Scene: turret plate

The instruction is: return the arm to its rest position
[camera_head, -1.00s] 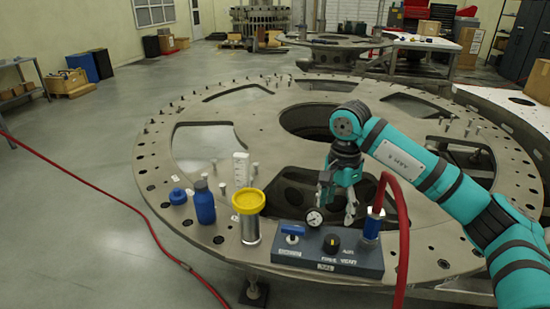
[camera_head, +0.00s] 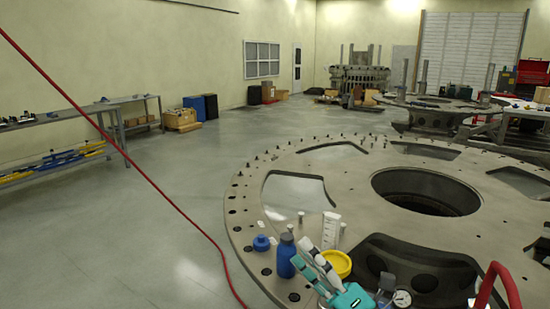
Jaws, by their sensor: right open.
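My right gripper (camera_head: 300,252) shows at the bottom centre, pointing up and to the left. Its two teal and grey fingers are apart, with nothing between them that I can see it holding. In the picture it covers part of the yellow-lidded can (camera_head: 337,264) and lies just right of the blue bottle (camera_head: 286,256). I cannot tell how far it is from them. The rest of the right arm is below the frame. My left gripper is not in view.
The large turret plate (camera_head: 250,205) fills the lower right. A blue cap (camera_head: 261,243), a white block (camera_head: 331,230), a pressure gauge (camera_head: 402,299) and a red hose (camera_head: 505,280) are near its front edge. A workbench (camera_head: 60,118) stands left. The floor between is clear, crossed by a red line.

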